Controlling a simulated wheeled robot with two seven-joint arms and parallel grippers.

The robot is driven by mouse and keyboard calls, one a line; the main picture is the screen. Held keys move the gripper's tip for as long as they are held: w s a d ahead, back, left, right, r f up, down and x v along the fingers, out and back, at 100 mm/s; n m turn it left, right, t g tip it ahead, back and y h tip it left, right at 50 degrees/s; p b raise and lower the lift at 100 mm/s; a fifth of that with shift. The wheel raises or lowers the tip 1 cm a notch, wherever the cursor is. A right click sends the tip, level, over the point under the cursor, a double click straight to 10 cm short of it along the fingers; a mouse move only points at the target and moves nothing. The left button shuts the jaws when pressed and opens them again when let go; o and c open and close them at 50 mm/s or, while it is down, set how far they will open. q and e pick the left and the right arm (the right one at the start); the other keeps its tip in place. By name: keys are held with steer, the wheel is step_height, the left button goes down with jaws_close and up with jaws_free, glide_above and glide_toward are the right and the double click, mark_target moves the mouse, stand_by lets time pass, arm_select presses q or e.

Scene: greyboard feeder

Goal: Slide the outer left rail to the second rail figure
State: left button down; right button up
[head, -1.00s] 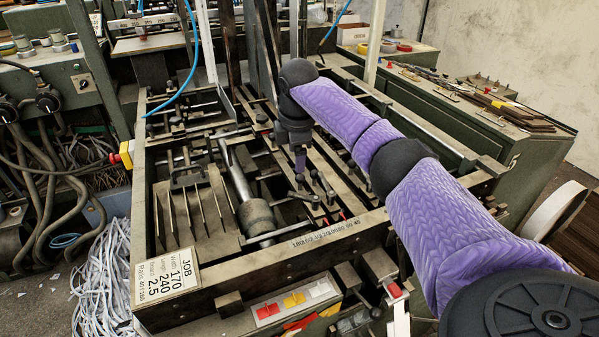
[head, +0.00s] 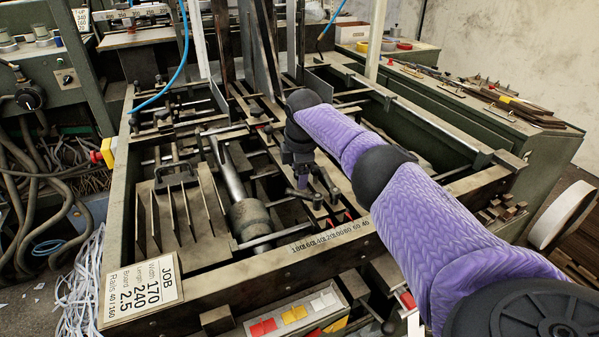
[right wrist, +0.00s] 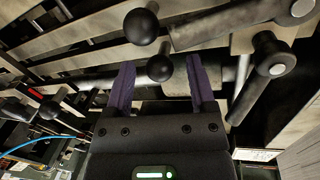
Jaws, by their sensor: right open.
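The feeder's pale slatted rails (head: 270,160) run from back to front in the head view; I cannot tell which is the outer left one. A scale strip (head: 330,235) on the front beam has figures from 180 at left to 40 at right. The job card (head: 141,289) reads width 170, length 240, board 2.5, rails 40 / 160. My right gripper (head: 302,182) is open, pointing down beside black-knobbed levers (head: 317,201). In the right wrist view, a black ball knob (right wrist: 160,67) shows between its purple fingers (right wrist: 158,82); contact is unclear. My left gripper is out of view.
A metal cylinder (head: 251,217) on a shaft lies left of my gripper. Upright plates (head: 262,50) stand behind it. The front beam (head: 225,275) crosses before it, with a coloured button panel (head: 292,313) below. Another lever handle (right wrist: 270,55) is close at right in the wrist view.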

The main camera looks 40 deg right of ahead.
jaws_close()
stand_by(1.3)
